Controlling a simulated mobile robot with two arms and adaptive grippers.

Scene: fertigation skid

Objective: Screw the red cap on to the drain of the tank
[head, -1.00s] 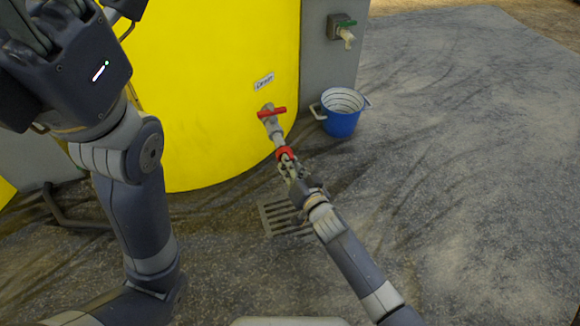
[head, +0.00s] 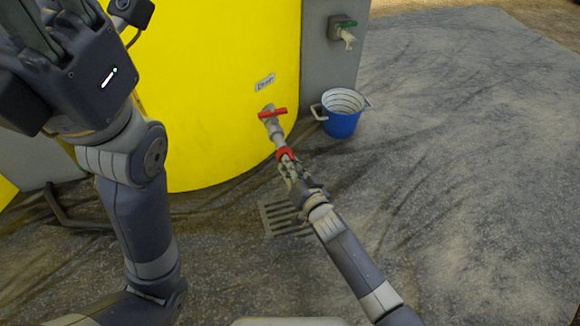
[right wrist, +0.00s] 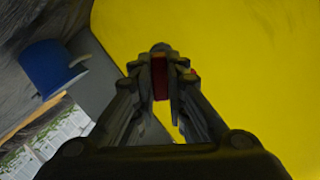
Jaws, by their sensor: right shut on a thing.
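The yellow tank (head: 215,90) stands at the upper left of the head view, with a label reading "Drain" (head: 264,83). Below the label is the drain (head: 276,133), a grey pipe with a red valve handle (head: 272,113). My right gripper (head: 290,164) is shut on the red cap (head: 285,153), at the pipe's lower end. The cap also shows between the fingers in the right wrist view (right wrist: 159,78). I cannot tell whether its thread is engaged. My left gripper (head: 30,25) is partly cut off at the upper left, and its fingertips are not visible.
A blue bucket (head: 341,122) stands on the floor right of the drain. A floor grate (head: 283,222) lies below my right gripper. The floor at the right is clear.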

